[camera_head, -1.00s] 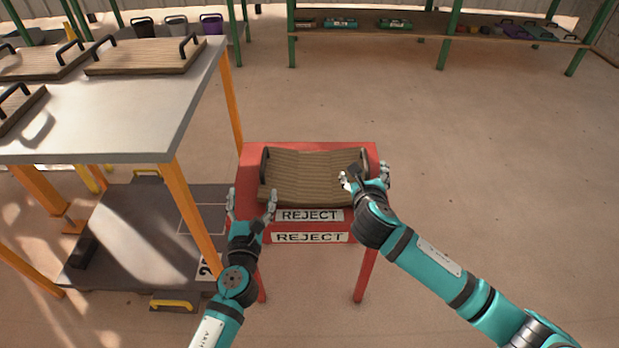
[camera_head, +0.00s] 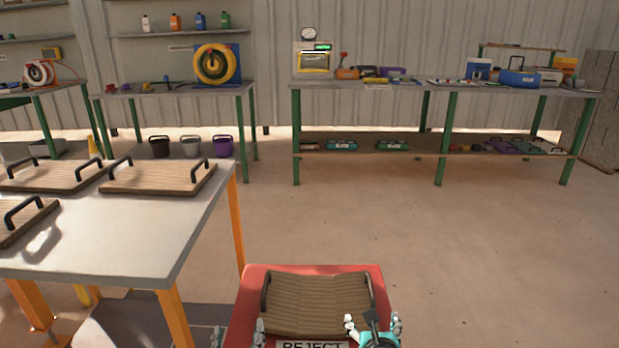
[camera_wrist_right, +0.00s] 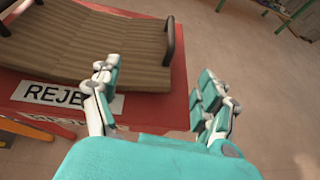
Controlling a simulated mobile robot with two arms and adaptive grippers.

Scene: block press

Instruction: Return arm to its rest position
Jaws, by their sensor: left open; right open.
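My right gripper (camera_head: 373,330) is at the bottom of the head view, by the front right corner of the red reject table (camera_head: 246,295). It is open and empty in the right wrist view (camera_wrist_right: 160,102). A curved wooden tray with two dark handles (camera_head: 316,303) lies on the red table, and it also shows in the right wrist view (camera_wrist_right: 90,42). The tray is left of the right gripper's fingers and not between them. My left gripper (camera_head: 238,339) is open at the bottom edge, near the table's front left corner. Only its fingertips show.
A grey-topped table (camera_head: 110,235) with orange legs stands at the left and bears several handled wooden trays (camera_head: 158,177). Workbenches (camera_head: 440,92) line the back wall. The floor (camera_head: 440,235) at the right is clear.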

